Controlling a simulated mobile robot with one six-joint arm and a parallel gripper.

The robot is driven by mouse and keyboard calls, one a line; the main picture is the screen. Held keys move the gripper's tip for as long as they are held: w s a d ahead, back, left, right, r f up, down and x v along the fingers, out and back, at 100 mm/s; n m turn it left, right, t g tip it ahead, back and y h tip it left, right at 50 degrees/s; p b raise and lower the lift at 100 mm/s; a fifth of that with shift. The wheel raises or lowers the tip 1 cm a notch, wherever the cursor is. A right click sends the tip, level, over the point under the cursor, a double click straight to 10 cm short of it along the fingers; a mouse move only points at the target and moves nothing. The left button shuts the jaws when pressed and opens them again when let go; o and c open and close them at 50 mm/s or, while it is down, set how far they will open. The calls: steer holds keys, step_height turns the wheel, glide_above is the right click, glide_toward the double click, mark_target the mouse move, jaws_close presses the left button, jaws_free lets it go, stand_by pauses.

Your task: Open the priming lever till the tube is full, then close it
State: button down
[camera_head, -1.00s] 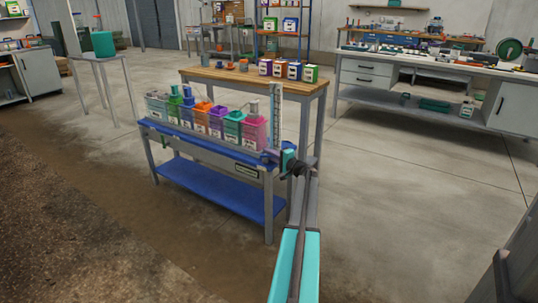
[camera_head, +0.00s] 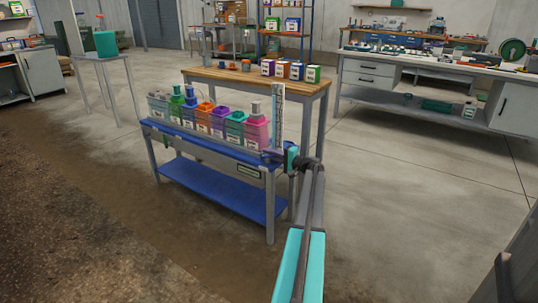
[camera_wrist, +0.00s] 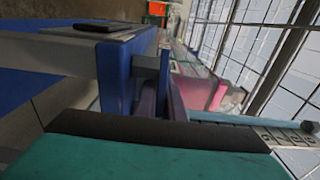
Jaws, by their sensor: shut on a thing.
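The clear tube (camera_head: 273,118) stands upright with a white scale (camera_head: 281,115) at the right end of the blue bench. In the wrist view the tube (camera_wrist: 225,119) and scale (camera_wrist: 283,134) lie sideways at the right; the liquid level cannot be made out. My gripper (camera_head: 277,156) is at the bench's right end, low beside the tube's foot. It is shut on a small purplish piece (camera_wrist: 175,98), which seems to be the priming lever. The grip is mostly hidden, and the lever's exact angle cannot be told.
Several coloured tanks stand in a row on the blue bench (camera_head: 205,145), the pink tank (camera_head: 256,133) closest to the tube. A wooden-topped table (camera_head: 240,80) stands behind. Open concrete floor (camera_head: 400,190) lies to the right.

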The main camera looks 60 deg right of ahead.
steer(key=c, duration=1.9)
jaws_free()
steer(key=shift+o, duration=0.2)
steer(key=s+p, duration=0.3)
steer(key=s, duration=1)
steer(key=shift+s+a, duration=0.25)
steer(key=shift+s, duration=0.15)
